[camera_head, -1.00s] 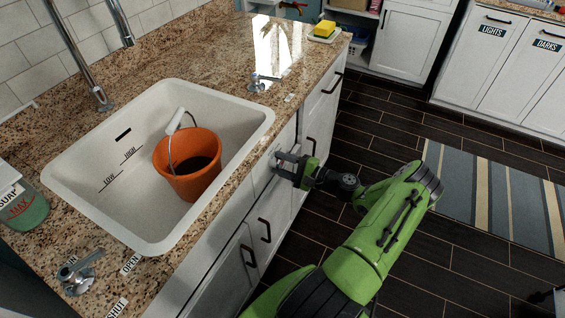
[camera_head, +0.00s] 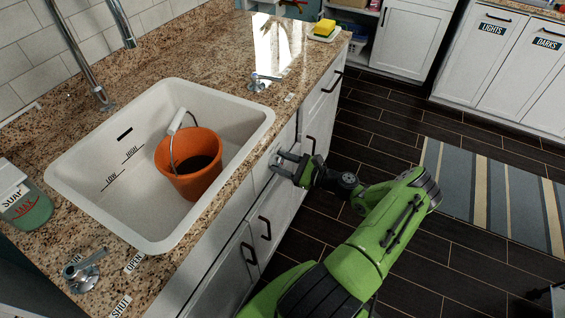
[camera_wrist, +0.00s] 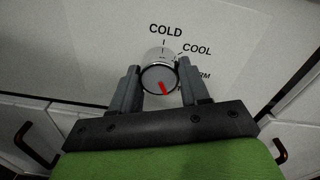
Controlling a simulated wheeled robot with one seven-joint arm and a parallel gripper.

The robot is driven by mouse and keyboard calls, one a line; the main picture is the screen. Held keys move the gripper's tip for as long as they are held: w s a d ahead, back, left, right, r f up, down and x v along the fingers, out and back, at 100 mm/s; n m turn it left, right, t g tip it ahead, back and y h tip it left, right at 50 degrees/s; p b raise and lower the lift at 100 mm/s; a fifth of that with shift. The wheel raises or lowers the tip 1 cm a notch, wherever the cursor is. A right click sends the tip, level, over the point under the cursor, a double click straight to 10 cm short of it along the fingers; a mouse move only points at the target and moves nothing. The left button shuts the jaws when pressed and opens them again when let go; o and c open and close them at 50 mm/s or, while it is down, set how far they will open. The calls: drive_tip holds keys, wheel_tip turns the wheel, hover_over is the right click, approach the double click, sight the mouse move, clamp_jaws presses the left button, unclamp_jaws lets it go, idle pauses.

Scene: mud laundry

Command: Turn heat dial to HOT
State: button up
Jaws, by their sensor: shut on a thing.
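The heat dial (camera_wrist: 158,78) is a round silver knob on a white panel, seen in the wrist view. Its red mark is on the lower part of its face and points down and slightly right. COLD is printed above it, COOL at upper right, and a partly hidden label ending in RM at right. Any label farther down is hidden by my gripper. My gripper (camera_wrist: 160,84) has one finger on each side of the knob and is shut on it. In the head view my gripper (camera_head: 285,165) is at the cabinet front below the counter edge; the dial is hard to make out there.
A white sink (camera_head: 95,185) with an orange bucket (camera_head: 187,165) is set in the granite counter (camera_head: 215,60). Dark cabinet handles (camera_head: 265,228) stick out near my gripper. A striped rug (camera_head: 500,195) lies on the dark floor at right.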

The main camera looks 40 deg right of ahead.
idle(0.5)
drive_tip(key=o, duration=1.1)
drive_tip(key=shift+c, duration=0.2)
drive_tip(key=shift+s, duration=0.1)
drive_tip(key=p+v, duration=0.1)
drive_tip(key=v, duration=1.4)
drive_tip(key=shift+s+d, duration=0.15)
drive_tip(key=shift+s, duration=0.15)
drive_tip(key=shift+s, duration=0.1)
